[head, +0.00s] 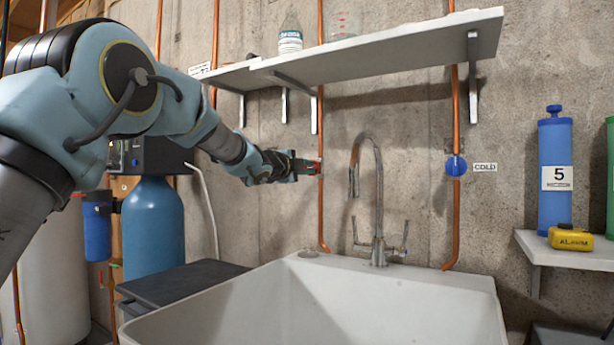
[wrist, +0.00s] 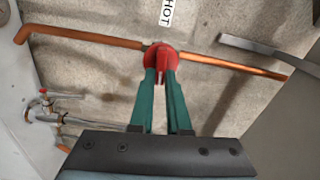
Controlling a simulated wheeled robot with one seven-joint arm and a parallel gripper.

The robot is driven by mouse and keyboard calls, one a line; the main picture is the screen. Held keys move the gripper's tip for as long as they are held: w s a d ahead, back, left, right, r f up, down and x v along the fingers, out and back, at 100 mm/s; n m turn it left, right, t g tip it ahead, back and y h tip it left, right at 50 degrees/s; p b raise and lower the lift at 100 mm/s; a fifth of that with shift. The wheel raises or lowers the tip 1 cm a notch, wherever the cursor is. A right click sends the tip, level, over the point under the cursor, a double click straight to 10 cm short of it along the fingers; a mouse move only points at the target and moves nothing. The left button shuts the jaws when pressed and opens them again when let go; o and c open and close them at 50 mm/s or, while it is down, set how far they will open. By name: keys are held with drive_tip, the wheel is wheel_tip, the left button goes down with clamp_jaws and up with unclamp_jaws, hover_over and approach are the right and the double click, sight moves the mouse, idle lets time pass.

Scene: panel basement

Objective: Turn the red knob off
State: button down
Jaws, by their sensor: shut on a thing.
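The red knob (wrist: 161,62) is on a copper pipe on the concrete wall, beside a HOT label (wrist: 167,12) in the wrist view. My gripper (wrist: 161,75) has its two green fingers closed on the knob's raised red grip, one on each side. In the head view my gripper (head: 300,166) reaches the left copper pipe (head: 321,215) from the left, and only a little of the red knob (head: 314,168) shows past the fingers.
A blue knob (head: 456,166) with a COLD label (head: 485,167) is on the right pipe. A faucet (head: 378,205) stands on the white sink (head: 400,275) below. A shelf (head: 380,47) with a bottle (head: 290,36) hangs just above my gripper.

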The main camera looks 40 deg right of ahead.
drive_tip(key=shift+f+m+b, duration=0.15)
drive_tip(key=shift+m+b, duration=0.2)
drive_tip(key=shift+m, duration=0.25)
drive_tip(key=c, duration=0.9)
unclamp_jaws()
drive_tip(key=b+v, duration=0.2)
drive_tip(key=v, duration=0.8)
drive_tip(key=shift+s+a, duration=0.1)
drive_tip(key=shift+a, duration=0.25)
